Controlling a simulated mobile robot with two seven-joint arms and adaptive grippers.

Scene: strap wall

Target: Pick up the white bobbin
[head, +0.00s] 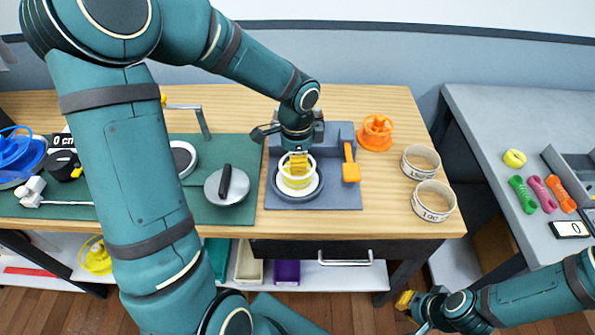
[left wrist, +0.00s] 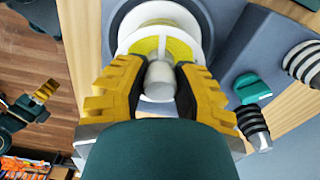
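The white bobbin (head: 298,184), wound with yellow strap, sits upright on a round grey base in the grey tray (head: 335,198). In the left wrist view the bobbin (left wrist: 165,42) shows its white flanges, and its pale central post stands between my fingers. My left gripper (head: 298,165) points down over it. In the left wrist view the pads of my left gripper (left wrist: 161,72) seem to touch the post on both sides. My right gripper (head: 405,300) is low at the right, in front of the table and away from the bobbin; its finger opening is unclear.
An orange hammer-shaped tool (head: 350,165) lies on the tray close to the bobbin. An orange spool (head: 376,132) and two tape rings (head: 420,162) stand to the right. A round grey disc with a black handle (head: 227,185) is at left. A grey side table (head: 490,150) holds coloured pieces.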

